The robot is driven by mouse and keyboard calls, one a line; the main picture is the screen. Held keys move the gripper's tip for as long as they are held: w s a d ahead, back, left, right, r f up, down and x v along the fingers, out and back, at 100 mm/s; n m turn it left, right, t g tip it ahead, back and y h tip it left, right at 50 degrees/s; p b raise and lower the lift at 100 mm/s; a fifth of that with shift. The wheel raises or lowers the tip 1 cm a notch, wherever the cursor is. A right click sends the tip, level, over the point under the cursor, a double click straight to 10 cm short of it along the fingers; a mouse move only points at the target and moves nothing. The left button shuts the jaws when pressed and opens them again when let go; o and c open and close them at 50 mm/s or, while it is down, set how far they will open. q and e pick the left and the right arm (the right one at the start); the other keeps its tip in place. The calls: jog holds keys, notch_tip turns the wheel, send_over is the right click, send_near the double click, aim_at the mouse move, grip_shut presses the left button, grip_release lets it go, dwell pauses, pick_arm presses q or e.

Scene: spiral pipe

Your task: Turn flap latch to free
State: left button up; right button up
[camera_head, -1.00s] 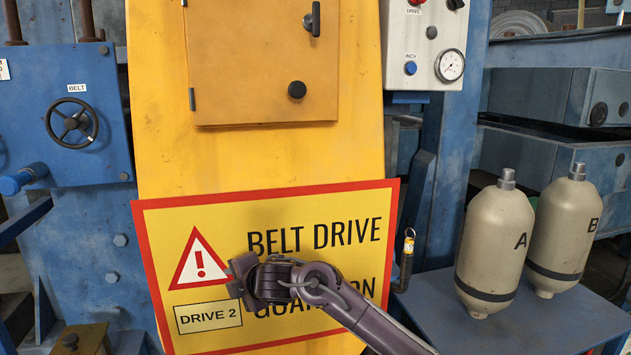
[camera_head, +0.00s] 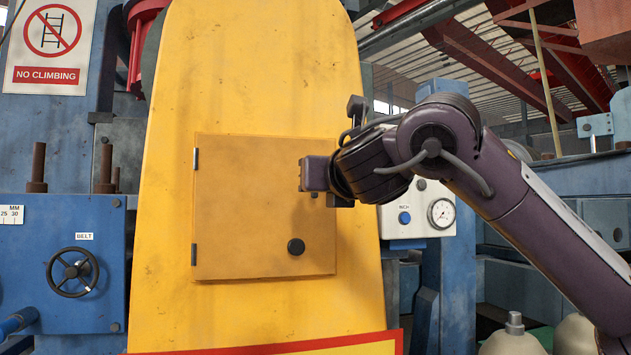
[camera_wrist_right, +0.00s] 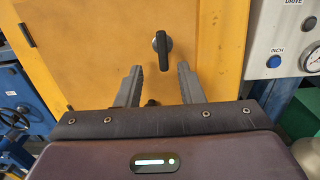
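The flap (camera_head: 240,205) is a yellow-orange square door on the yellow guard, shut, with hinges on its left edge. Its black latch (camera_wrist_right: 162,50) shows in the right wrist view, with its handle hanging upright, pointing down. In the head view my right gripper hides the latch. My right gripper (camera_head: 315,174) is in front of the flap's upper right part. In the right wrist view the gripper (camera_wrist_right: 158,75) is open, its two fingers apart and empty, with the latch in the picture just beyond and between the tips. I see no contact. My left gripper is not in view.
A control box with a gauge (camera_head: 440,212) stands to the right, behind my arm. A blue panel with a handwheel (camera_head: 73,272) is at the left. The yellow guard's front (camera_head: 250,75) is clear above the flap.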

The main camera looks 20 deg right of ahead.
jog(key=w+p, duration=0.1)
jog(key=w, duration=0.1)
jog(key=w+p, duration=0.2)
jog(key=w, duration=0.1)
jog(key=w+d+p, duration=0.1)
jog(key=w+p, duration=0.1)
jog(key=shift+w+d+r, duration=0.1)
jog(key=shift+w+r, duration=0.2)
grip_shut()
